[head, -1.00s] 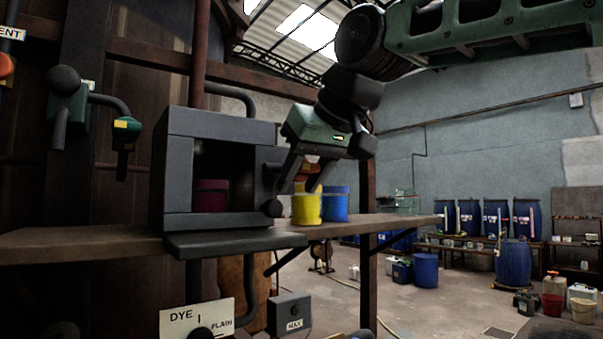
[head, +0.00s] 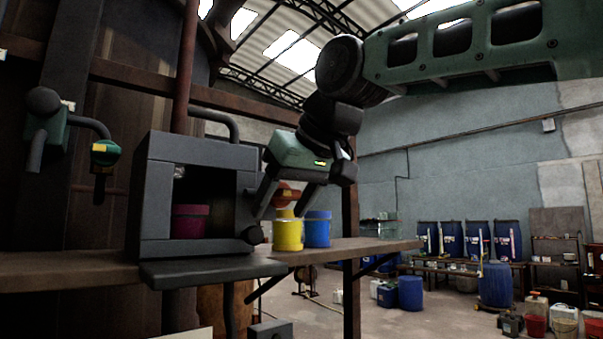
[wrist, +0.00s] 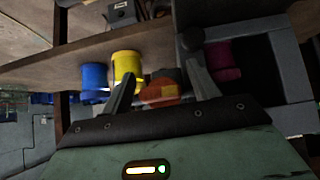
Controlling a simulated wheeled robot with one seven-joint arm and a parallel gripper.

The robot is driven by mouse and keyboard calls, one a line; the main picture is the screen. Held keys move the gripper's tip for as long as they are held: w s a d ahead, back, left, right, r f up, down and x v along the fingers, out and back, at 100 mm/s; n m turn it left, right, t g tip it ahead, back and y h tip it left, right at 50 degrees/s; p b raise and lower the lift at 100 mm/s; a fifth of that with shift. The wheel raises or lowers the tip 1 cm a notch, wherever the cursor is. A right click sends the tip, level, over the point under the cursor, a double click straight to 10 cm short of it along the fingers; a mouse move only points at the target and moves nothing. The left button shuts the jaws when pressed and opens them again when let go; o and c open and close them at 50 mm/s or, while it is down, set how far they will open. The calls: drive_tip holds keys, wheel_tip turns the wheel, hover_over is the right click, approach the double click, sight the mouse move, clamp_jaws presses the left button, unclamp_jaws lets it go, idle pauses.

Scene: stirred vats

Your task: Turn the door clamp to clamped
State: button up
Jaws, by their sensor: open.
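A grey box (head: 190,155) with an open front stands on the shelf, and a magenta can (head: 189,222) is inside it. At its right side is a red-orange rounded part (head: 286,194), which I take for the door clamp; it also shows in the wrist view (wrist: 160,92). My gripper (head: 278,213) is open, with one finger on each side of this part. The wrist view also shows my gripper (wrist: 160,70) around it; I cannot tell whether the fingers touch it. A dark round knob (head: 251,234) sits at the box's lower right. The clamp's setting is unclear.
A yellow can (head: 288,233) and a blue can (head: 318,230) stand on the shelf (head: 370,249) close to my fingers. A dark flat slab (head: 215,272) juts out below the box opening.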

drive_tip(key=b+v, duration=0.1)
drive_tip(key=v, duration=1.6)
drive_tip(key=shift+a, duration=0.1)
drive_tip(key=a+f+n+g+h+b, duration=0.1)
drive_tip(key=a+f+g, duration=0.1)
drive_tip(key=f, duration=1.3)
drive_tip(key=a+f+g+h+b, duration=0.1)
drive_tip(key=a+f+g, duration=0.1)
drive_tip(key=f, duration=1.4)
drive_tip(key=s+d+f+g, duration=0.1)
drive_tip(key=s+d+f, duration=0.2)
drive_tip(key=s+f, duration=0.2)
drive_tip(key=s+d+f+g+h+b, duration=0.1)
drive_tip(key=s+d+f, duration=0.2)
drive_tip(key=f, duration=0.8)
drive_tip(key=s+d+f+g+h, duration=0.1)
drive_tip(key=s+d+f, duration=0.3)
drive_tip(key=s+f, duration=0.3)
wheel_tip(320, 180, down, 2)
drive_tip(key=shift+f+g+b, duration=0.1)
drive_tip(key=shift+g+b, duration=0.2)
drive_tip(key=shift+s, duration=0.1)
